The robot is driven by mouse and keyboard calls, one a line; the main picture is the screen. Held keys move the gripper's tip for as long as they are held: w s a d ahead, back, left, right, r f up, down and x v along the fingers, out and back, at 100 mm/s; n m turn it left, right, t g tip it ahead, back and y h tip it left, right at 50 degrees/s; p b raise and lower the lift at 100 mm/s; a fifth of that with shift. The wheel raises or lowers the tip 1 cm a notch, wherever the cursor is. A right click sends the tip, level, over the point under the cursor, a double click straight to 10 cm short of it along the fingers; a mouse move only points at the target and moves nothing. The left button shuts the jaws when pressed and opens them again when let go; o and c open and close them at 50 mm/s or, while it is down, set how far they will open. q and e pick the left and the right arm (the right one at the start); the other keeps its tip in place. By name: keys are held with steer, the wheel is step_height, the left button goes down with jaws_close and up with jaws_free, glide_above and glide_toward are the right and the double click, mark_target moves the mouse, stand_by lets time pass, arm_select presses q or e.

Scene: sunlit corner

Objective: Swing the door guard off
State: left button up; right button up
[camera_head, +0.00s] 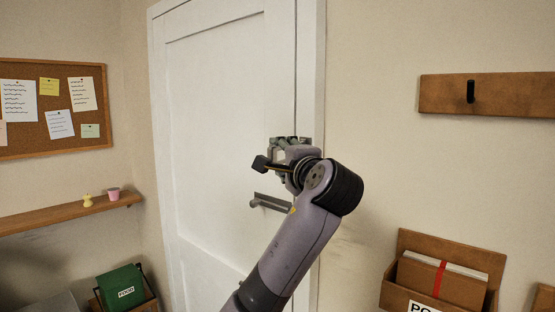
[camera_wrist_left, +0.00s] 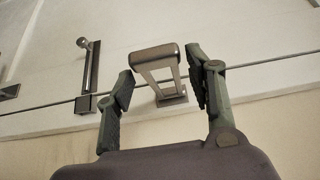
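The white door (camera_head: 215,130) is closed in its frame in the head view. In the left wrist view the door guard (camera_wrist_left: 153,54) is a metal loop at the door's edge seam. Its rounded end appears to stand out toward the camera. A plate with a round knob (camera_wrist_left: 88,75) sits to its left, apart from the loop. My left gripper (camera_wrist_left: 163,88) is open, with one finger on each side of the guard; contact is not clear. In the head view my left gripper (camera_head: 289,143) is at the door's right edge and hides most of the guard. My right gripper is out of view.
A lever handle (camera_head: 270,203) is on the door just below my left gripper. A wooden hook rail (camera_head: 500,95) and a wooden letter box (camera_head: 440,285) are on the right wall. A shelf (camera_head: 60,217) and a cork board (camera_head: 55,85) are at left.

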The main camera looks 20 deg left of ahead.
arm_select(q)
steer(key=shift+o, duration=0.6)
steer(key=shift+w+f, duration=0.1)
steer(key=shift+o, duration=0.2)
steer(key=shift+s+a, duration=0.4)
steer(key=v, duration=1.2)
steer(key=shift+w+d, duration=0.1)
steer(key=shift+d, duration=0.05)
